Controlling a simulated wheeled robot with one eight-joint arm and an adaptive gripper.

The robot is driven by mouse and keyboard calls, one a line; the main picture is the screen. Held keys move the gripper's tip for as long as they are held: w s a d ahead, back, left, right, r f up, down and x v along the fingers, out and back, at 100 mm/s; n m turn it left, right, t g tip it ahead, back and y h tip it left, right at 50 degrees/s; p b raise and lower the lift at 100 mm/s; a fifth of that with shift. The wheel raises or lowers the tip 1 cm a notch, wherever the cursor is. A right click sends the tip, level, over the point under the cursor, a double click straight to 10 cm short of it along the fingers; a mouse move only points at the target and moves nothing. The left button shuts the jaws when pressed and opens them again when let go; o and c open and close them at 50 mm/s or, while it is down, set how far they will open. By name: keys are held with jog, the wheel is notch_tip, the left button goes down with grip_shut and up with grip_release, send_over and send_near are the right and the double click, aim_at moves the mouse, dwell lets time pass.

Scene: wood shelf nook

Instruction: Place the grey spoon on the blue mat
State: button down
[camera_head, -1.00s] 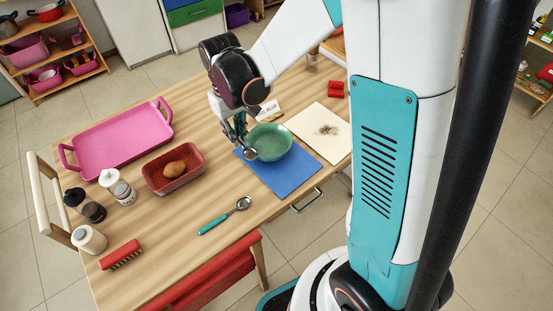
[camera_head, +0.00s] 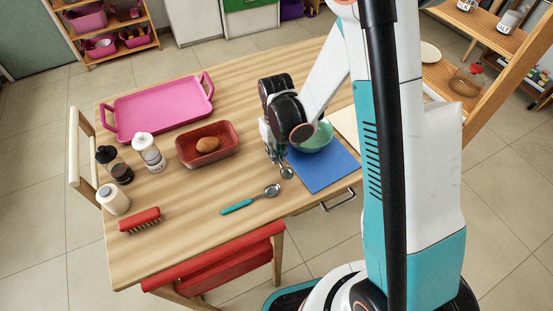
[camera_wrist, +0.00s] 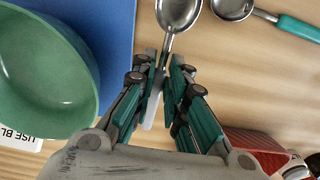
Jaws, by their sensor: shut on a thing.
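My gripper (camera_head: 273,152) is at the near left side of the blue mat (camera_head: 326,176). In the wrist view its fingers (camera_wrist: 165,78) are shut on the handle of a grey metal spoon (camera_wrist: 178,10). That spoon's bowl (camera_head: 286,172) shows just left of the mat in the head view. In the wrist view the spoon appears over bare wood, beside the mat's edge (camera_wrist: 118,45). I cannot tell whether it touches the table. A green bowl (camera_head: 318,140) sits on the mat, partly hidden by my arm.
A teal-handled spoon (camera_head: 240,206) lies on the table to the left. A red dish (camera_head: 182,155) with a brown potato-like thing (camera_head: 208,145), a pink tray (camera_head: 155,109), jars (camera_head: 148,153) and a red brush (camera_head: 140,221) stand farther left. The mat's near part is clear.

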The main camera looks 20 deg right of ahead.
jog(key=shift+f+b, duration=0.4)
jog(key=shift+f, duration=1.15)
jog(key=shift+f, duration=0.2)
jog(key=c, duration=1.6)
grip_release()
jog(key=shift+r, duration=0.2)
